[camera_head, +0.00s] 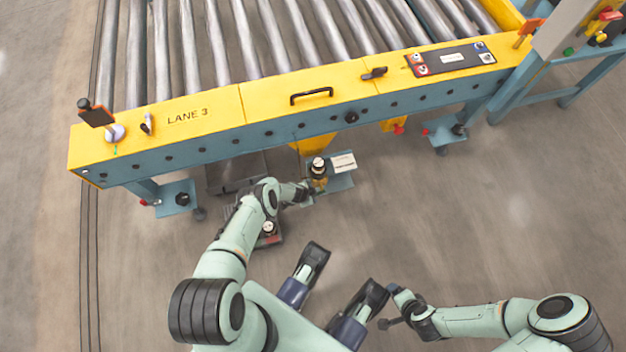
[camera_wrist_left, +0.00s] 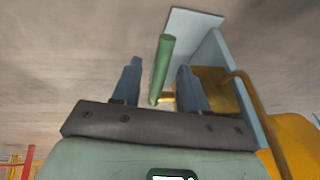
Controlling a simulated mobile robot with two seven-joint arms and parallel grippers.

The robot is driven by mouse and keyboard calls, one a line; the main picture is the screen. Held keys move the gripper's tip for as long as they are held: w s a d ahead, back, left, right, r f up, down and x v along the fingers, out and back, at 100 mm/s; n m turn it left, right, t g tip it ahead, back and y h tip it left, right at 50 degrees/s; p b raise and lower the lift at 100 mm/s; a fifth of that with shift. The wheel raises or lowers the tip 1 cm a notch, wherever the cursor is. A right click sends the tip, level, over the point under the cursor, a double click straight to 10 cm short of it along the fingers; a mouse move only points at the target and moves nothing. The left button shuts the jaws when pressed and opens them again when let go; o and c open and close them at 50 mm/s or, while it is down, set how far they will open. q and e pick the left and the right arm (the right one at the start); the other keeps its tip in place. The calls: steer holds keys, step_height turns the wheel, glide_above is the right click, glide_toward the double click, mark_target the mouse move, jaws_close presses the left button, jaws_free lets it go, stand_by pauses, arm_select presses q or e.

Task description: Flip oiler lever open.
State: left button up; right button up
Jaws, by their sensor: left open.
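The oiler (camera_head: 318,169), with a dark top and a brass-yellow body, stands at a blue bracket below the conveyor's front rail. My left gripper (camera_head: 303,190) reaches it from the left in the head view. In the left wrist view my left gripper (camera_wrist_left: 158,70) is open, one finger on each side of a green rod (camera_wrist_left: 166,55), which looks like the oiler lever. The rod stands nearly upright, with its lower end by a small brass piece (camera_wrist_left: 168,97). I cannot tell whether a finger touches it. My right gripper (camera_head: 386,318) is low in the head view, away from the oiler; its jaws are unclear.
The conveyor's yellow rail (camera_head: 220,108), marked LANE 3, runs above the oiler, with a black handle (camera_head: 311,93) and a control panel (camera_head: 450,59). A white label plate (camera_head: 344,162) is beside the oiler. A yellow curved part (camera_wrist_left: 255,120) lies right of the left gripper.

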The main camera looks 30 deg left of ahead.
arm_select(q)
steer(key=shift+w+f+b, duration=0.25)
steer(key=shift+f+b, duration=0.05)
steer(key=shift+f, duration=0.15)
arm_select(e)
steer(key=shift+s+d+f, duration=0.15)
steer(key=shift+s+f, duration=0.1)
steer(key=shift+f, duration=0.2)
steer(key=shift+s+d+f, duration=0.1)
steer(key=shift+s+f, duration=0.1)
steer(key=shift+f, duration=0.2)
arm_select(q)
jaws_close()
steer(key=shift+d+f+t+h+p, duration=0.2)
steer(key=shift+t+h+p, duration=0.1)
steer(key=shift+t+p, duration=0.15)
steer(key=shift+f, duration=0.15)
steer(key=shift+w+f+t+h, duration=0.1)
steer(key=shift+f+t+h, duration=0.05)
steer(key=shift+t+h, duration=0.3)
steer(key=shift+f, duration=0.1)
arm_select(e)
steer(key=shift+w+r, duration=0.35)
steer(key=shift+w, duration=0.05)
